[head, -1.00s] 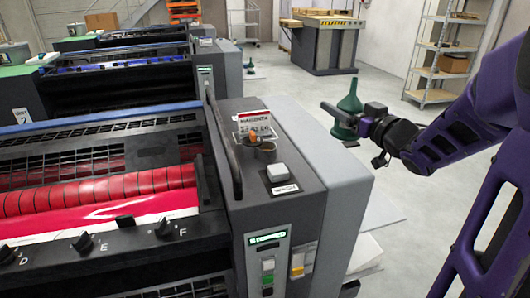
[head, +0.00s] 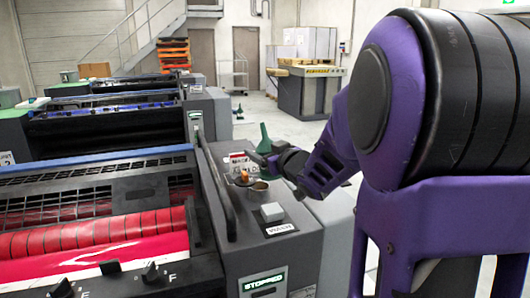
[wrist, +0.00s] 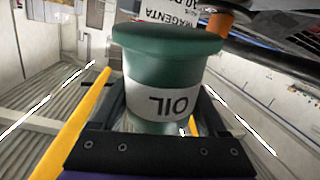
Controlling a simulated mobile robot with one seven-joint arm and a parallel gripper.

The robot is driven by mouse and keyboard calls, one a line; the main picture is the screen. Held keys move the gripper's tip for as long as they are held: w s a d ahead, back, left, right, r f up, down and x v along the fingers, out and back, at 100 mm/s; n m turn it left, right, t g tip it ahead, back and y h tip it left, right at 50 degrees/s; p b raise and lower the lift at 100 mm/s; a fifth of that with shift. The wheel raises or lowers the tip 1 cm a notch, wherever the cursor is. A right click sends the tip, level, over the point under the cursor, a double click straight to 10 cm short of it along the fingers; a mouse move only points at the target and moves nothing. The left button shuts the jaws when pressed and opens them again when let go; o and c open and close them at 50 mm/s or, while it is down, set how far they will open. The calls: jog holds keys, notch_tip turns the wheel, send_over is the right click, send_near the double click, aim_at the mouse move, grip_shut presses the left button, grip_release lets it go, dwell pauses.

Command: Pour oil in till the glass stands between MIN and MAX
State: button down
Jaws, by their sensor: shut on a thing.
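My gripper (head: 272,163) is shut on a green oil can (head: 264,139) with a tapering spout, held near the far right edge of the press's grey console. In the wrist view the can (wrist: 165,45) fills the middle between the fingers, its white OIL label upside down in the picture. A small round metal cup (head: 260,187) stands on the console, with an orange part (head: 243,177) just beside it; the orange part also shows in the wrist view (wrist: 218,20). I cannot make out a sight glass or MIN and MAX marks.
A MAGENTA sign (head: 238,162) stands behind the cup. A white box (head: 272,212) and a dark rail (head: 217,190) are on the console top. A lit STOPPED display (head: 263,283) is on its front. Red rollers (head: 100,234) lie left; open floor lies behind.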

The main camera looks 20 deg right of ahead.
jog(key=shift+a, duration=0.1)
jog(key=shift+s+d+f+n+g, duration=0.1)
jog(key=shift+d+f+n+g, duration=0.2)
jog(key=shift+d+n, duration=0.15)
jog(key=shift+s+d+f+n+g+h, duration=0.15)
jog(key=shift+d+f+n+g+h, duration=0.15)
jog(key=shift+f+n, duration=0.2)
jog(key=shift+s+d+f+n+g+h, duration=0.15)
jog(key=shift+d+f+n+g+h, duration=0.05)
jog(key=shift+d+f+n, duration=0.25)
jog(key=shift+s+d+f+n, duration=0.1)
jog(key=shift+d+f+n, duration=0.1)
jog(key=shift+n, duration=0.1)
jog(key=shift+s+d+f+n+g+h, duration=0.35)
jog(key=shift+d+f+n+g+h, duration=0.5)
jog(key=shift+n, duration=0.25)
jog(key=shift+r, duration=0.1)
jog(key=shift+s+d+f+n+g+h+b, duration=0.25)
jog(key=shift+d+f+n+g+h+b, duration=0.3)
jog(key=shift+n+h, duration=0.35)
dwell(1.4)
jog(key=shift+r, duration=0.1)
dwell(0.6)
